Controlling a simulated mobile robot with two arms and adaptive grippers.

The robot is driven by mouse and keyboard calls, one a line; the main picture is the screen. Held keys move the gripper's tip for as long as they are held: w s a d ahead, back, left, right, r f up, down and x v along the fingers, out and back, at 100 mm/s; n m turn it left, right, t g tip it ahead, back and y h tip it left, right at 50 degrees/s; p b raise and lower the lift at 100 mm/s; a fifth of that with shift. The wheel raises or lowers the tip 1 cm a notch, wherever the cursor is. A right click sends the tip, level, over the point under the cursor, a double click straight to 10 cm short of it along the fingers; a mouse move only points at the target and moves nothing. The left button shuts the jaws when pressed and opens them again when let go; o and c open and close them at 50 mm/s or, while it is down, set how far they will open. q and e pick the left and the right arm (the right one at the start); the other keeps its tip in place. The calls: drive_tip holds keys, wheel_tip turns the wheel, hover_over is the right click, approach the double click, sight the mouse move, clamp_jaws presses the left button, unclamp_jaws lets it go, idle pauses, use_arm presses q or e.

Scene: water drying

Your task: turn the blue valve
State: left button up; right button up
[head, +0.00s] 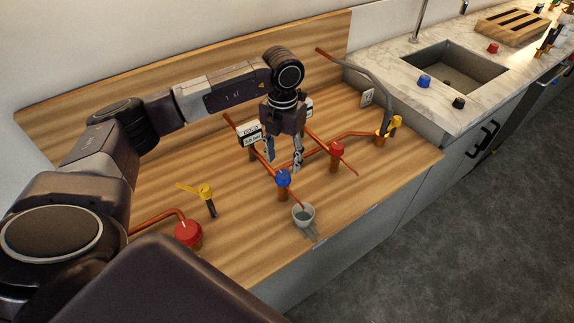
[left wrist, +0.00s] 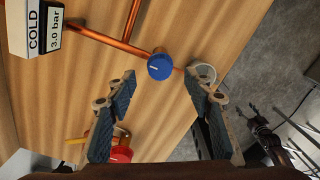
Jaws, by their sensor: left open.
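The blue valve (head: 283,178) is a round blue knob on a copper pipe above the wooden counter. In the left wrist view the blue valve (left wrist: 160,67) lies ahead of and between the fingers, with a pale mark on its top. My left gripper (head: 284,164) is open and empty, above and just behind the valve. Its spread fingers (left wrist: 163,88) also show in the left wrist view, apart from the knob.
A small cup (head: 304,215) stands under the pipe end by the counter's front edge. Red valves (head: 337,149) (head: 188,233) and yellow valves (head: 206,191) (head: 396,121) stand around. A COLD gauge sign (head: 250,135) is left of the gripper. A sink (head: 455,70) is at back right.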

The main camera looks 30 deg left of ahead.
sight(283, 174)
use_arm(q)
drive_tip(key=f, duration=0.3)
drive_tip(key=f+p, duration=0.1)
drive_tip(key=shift+s+f, duration=0.3)
drive_tip(key=shift+w+f, duration=0.15)
drive_tip(key=shift+f, duration=0.25)
drive_tip(key=c, duration=1.2)
drive_tip(key=shift+o, duration=0.2)
use_arm(e)
drive_tip(key=shift+s+r, duration=0.7)
drive_tip(key=shift+s, duration=0.3)
